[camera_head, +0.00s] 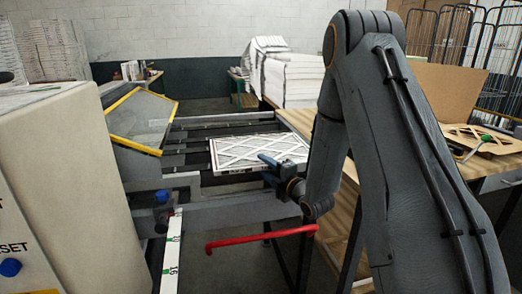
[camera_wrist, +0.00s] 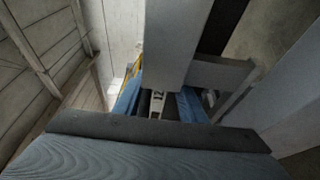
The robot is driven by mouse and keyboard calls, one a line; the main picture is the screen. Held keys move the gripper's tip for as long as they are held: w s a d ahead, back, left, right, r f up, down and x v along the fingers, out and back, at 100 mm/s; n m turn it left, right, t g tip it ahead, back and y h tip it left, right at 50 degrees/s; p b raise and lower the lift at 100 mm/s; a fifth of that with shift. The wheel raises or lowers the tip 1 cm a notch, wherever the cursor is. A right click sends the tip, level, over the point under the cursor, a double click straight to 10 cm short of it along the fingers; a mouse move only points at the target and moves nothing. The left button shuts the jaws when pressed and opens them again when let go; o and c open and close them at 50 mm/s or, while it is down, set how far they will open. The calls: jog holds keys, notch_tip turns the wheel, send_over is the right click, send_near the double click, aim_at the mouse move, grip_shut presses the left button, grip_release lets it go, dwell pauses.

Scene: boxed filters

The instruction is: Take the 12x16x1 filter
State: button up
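A flat white filter (camera_head: 240,152) with a diamond lattice face lies on the grey rails in the head view. My gripper (camera_head: 268,163), with blue fingers, is at the filter's near right edge. I cannot tell whether it touches the filter. In the wrist view, the two blue fingers of my gripper (camera_wrist: 158,100) stand apart with a gap between them. A small pale strip with dark printed digits shows in that gap, too small to read surely. No size label can be read on the filter.
Grey rails (camera_head: 235,209) run under the filter. A measuring strip (camera_head: 171,255) marked 16 and a red bar (camera_head: 260,239) are in front. A beige machine (camera_head: 75,175) stands left. A wooden table (camera_head: 298,121) stands right, partly hidden by my arm.

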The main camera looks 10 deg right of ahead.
jog(key=c, duration=0.9)
grip_shut()
jog(key=shift+r, duration=0.15)
